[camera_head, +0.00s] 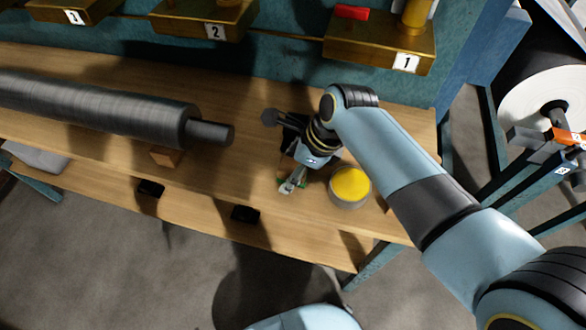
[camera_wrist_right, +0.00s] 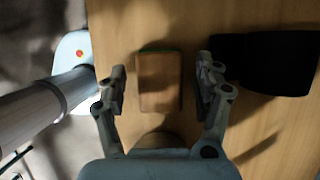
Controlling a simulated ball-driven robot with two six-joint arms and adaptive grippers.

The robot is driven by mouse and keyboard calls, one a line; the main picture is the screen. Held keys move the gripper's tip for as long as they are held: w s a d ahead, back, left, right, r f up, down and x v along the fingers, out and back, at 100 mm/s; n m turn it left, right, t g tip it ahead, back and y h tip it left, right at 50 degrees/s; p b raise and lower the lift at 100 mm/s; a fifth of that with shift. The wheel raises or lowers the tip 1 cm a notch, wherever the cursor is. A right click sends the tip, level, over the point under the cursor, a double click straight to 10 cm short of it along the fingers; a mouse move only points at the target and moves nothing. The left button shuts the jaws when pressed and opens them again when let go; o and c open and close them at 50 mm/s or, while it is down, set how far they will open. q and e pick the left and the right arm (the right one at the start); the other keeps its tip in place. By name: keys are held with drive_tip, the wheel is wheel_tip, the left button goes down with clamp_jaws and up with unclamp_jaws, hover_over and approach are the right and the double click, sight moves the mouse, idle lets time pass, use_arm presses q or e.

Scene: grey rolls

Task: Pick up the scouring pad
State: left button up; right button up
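The scouring pad (camera_wrist_right: 160,80) lies flat on the wooden bench, a brown rectangle with a thin green edge. In the right wrist view it lies between the two fingers of my right gripper (camera_wrist_right: 162,84), with a gap on each side. The fingers are open and do not touch it. In the head view my right gripper (camera_head: 292,184) points down at the bench, left of the yellow-topped tin, and hides most of the pad; only bits of green show beside the fingers. My left gripper is not in view.
A round tin with a yellow top (camera_head: 350,184) stands close right of my gripper. A large grey roll (camera_head: 95,108) lies along the bench at left, with a small wooden block (camera_head: 166,156) by it. A black object (camera_wrist_right: 265,63) lies right of the pad. Numbered brass-coloured units (camera_head: 380,45) line the back.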

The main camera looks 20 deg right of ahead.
sight(286, 164)
drive_tip(key=c, duration=1.1)
drive_tip(key=shift+r, duration=0.6)
wheel_tip(286, 164, up, 3)
drive_tip(key=shift+w+f, duration=0.1)
drive_tip(key=s+d+r, duration=0.7)
drive_tip(key=s+d, duration=0.1)
drive_tip(key=shift+s+p, duration=0.25)
drive_tip(key=shift+p, duration=0.15)
